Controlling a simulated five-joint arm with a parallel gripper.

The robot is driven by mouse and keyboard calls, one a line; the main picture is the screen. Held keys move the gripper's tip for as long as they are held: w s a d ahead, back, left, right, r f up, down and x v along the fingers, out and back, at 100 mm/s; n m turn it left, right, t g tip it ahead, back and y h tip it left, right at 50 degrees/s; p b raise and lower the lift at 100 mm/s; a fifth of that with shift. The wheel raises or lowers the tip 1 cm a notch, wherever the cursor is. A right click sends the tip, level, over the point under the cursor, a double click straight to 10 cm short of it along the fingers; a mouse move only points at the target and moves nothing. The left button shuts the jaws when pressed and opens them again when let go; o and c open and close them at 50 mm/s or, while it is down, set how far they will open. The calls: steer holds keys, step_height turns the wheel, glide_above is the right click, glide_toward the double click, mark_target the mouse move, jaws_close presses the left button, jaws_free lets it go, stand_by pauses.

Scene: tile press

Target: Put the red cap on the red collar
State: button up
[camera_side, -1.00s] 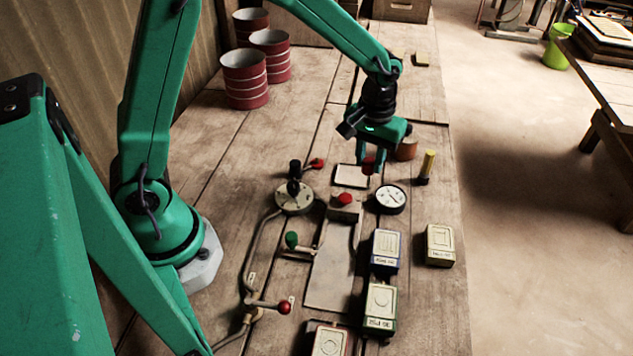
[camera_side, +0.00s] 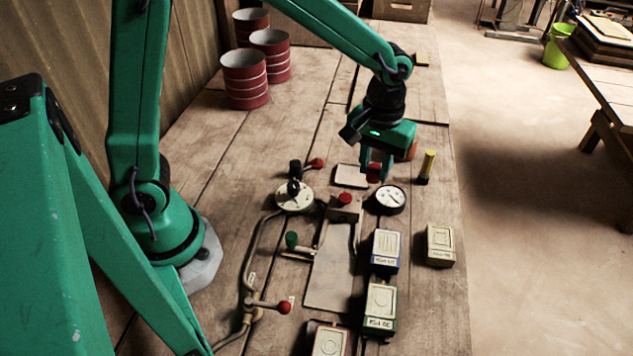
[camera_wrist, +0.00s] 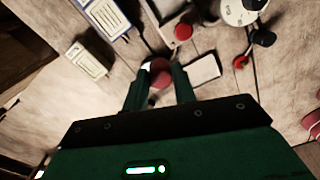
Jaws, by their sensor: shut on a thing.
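My gripper (camera_side: 375,175) is above the worktable, shut on a small red piece (camera_side: 373,172), which looks like the red cap. The wrist view shows this red cap (camera_wrist: 160,73) between my two fingertips (camera_wrist: 158,80). I cannot tell for certain which thing is the red collar. A red round top (camera_side: 344,199) sits on a small block just left of and nearer than my gripper; it also shows in the wrist view (camera_wrist: 183,31). Two red knobs (camera_side: 317,163) (camera_side: 284,307) are on levers farther left.
A dial gauge (camera_side: 390,199) lies just in front of my gripper, with a pale tile (camera_side: 351,176) to its left. A yellow-topped post (camera_side: 427,166) stands to the right. Labelled boxes (camera_side: 386,250) stand nearer. An orange-brown cup (camera_side: 411,150) is partly hidden behind my gripper.

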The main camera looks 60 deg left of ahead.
steer(key=shift+w+a+f, duration=0.1)
steer(key=shift+a, duration=0.4)
steer(key=shift+a+f+n, duration=0.55)
steer(key=shift+a+n, duration=0.2)
steer(key=shift+a, duration=2.3)
steer(key=shift+a+f+n, duration=0.55)
steer(key=shift+a+n, duration=0.25)
steer(key=shift+a, duration=2.3)
steer(key=shift+a+f+n, duration=0.55)
steer(key=shift+a+n, duration=0.2)
steer(key=shift+a, duration=2.3)
steer(key=shift+f, duration=0.15)
steer(key=shift+f, duration=2.75)
steer(key=shift+f, duration=0.55)
steer(key=o, duration=0.7)
steer(key=shift+c, duration=0.2)
